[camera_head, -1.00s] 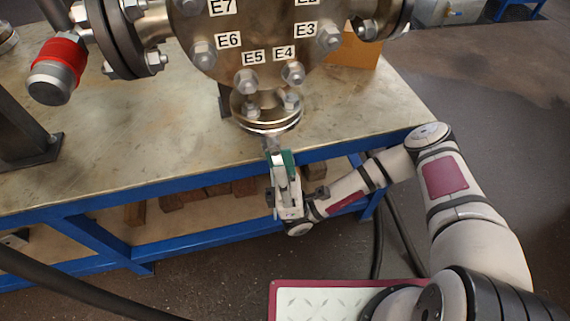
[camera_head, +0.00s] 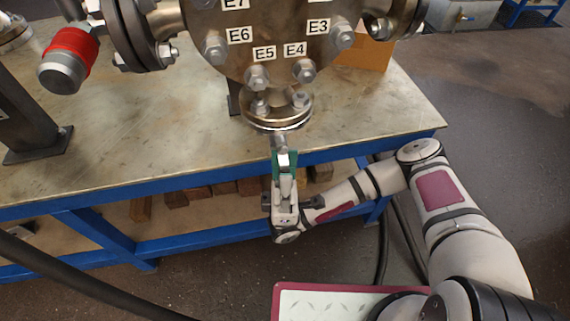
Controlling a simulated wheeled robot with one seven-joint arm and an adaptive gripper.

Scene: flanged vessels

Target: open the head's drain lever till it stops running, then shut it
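The metal vessel head (camera_head: 275,25) stands over the bench, its round face ringed with bolts and labels such as E5 and E4. A flanged drain outlet (camera_head: 278,108) hangs at its bottom, with a short metal fitting (camera_head: 279,141) below it. A green part (camera_head: 291,158), apparently the drain lever, shows under the fitting in front of the bench edge. My gripper (camera_head: 284,175) points up at the green part and overlaps it. The fingers are too small and covered to show whether they grip it. No running liquid can be made out.
The steel-topped bench (camera_head: 130,140) has a blue frame. A red-banded cylinder (camera_head: 68,58) on a side flange stands at the upper left. A dark post (camera_head: 30,130) is bolted to the bench. Wooden blocks (camera_head: 225,188) lie on the lower shelf. Floor to the right is clear.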

